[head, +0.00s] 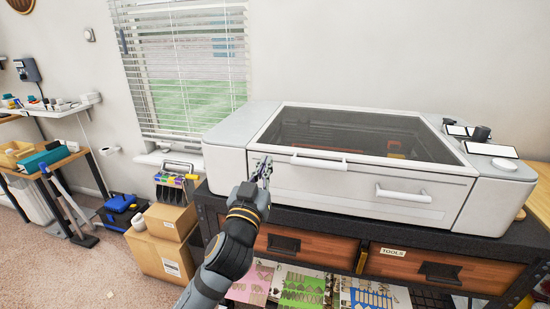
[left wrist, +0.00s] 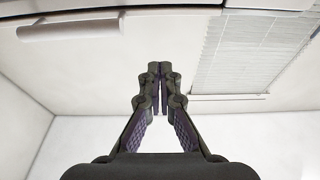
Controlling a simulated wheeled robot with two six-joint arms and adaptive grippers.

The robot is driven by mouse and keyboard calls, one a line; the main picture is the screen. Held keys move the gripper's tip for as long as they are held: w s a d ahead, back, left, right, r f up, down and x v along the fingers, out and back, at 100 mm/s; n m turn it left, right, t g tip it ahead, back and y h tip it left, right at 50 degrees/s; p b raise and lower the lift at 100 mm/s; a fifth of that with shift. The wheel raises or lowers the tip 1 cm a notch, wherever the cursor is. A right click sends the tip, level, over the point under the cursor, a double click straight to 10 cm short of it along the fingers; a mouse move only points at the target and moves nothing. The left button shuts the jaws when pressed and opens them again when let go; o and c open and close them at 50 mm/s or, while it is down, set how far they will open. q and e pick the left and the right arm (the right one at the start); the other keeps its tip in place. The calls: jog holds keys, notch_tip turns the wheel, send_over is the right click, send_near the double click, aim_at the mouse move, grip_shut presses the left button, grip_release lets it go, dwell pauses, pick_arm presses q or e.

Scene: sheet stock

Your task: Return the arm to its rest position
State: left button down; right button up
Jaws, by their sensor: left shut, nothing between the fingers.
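My left gripper (head: 262,170) is raised in front of the left front corner of a large white machine with a dark glass lid (head: 350,130). In the left wrist view the fingers of my left gripper (left wrist: 160,75) are together with nothing between them. From the head view I cannot tell whether the fingertips touch the machine's front. The lid is down, with a white handle (head: 318,162) along its front edge. A second white handle (head: 404,195) is on the front panel. My right gripper does not show in either view.
The machine stands on a black bench with wooden drawers (head: 430,268), one labelled TOOLS. Patterned sheets (head: 300,288) lie below. Cardboard boxes (head: 165,250) and a blue toolbox (head: 120,205) stand on the floor at left. A wooden table (head: 48,160) is farther left, with open carpet before it.

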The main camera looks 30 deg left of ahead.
pick_arm(q)
jog(key=shift+w+f, duration=0.1)
jog(key=s+f+m+g+h, duration=0.1)
jog(key=s+f+g, duration=0.3)
jog(key=f, duration=0.7)
jog(key=s+f+g+h, duration=0.15)
jog(key=f+g, duration=0.35)
jog(key=f, duration=0.7)
jog(key=s+d+f+m+g+h, duration=0.1)
jog(key=s+d+f+m+g, duration=0.1)
jog(key=s+f+g, duration=0.35)
jog(key=s+d+f+m+g+h, duration=0.1)
jog(key=s+d+f+g, duration=0.15)
jog(key=s+f, duration=0.5)
notch_tip(320, 180, down, 17)
jog(key=s+a+p, duration=0.1)
jog(key=a+p, duration=0.1)
jog(key=p, duration=0.2)
jog(key=s+a+f+g+p, duration=0.1)
jog(key=s+f+p, duration=0.3)
jog(key=s+f, duration=1.3)
jog(key=s, duration=0.3)
jog(key=shift+s+f+g+p, duration=0.15)
jog(key=shift+s+g+p, duration=0.15)
jog(key=shift+s+g, duration=0.1)
jog(key=shift+a+h, duration=0.15)
jog(key=shift+h, duration=0.1)
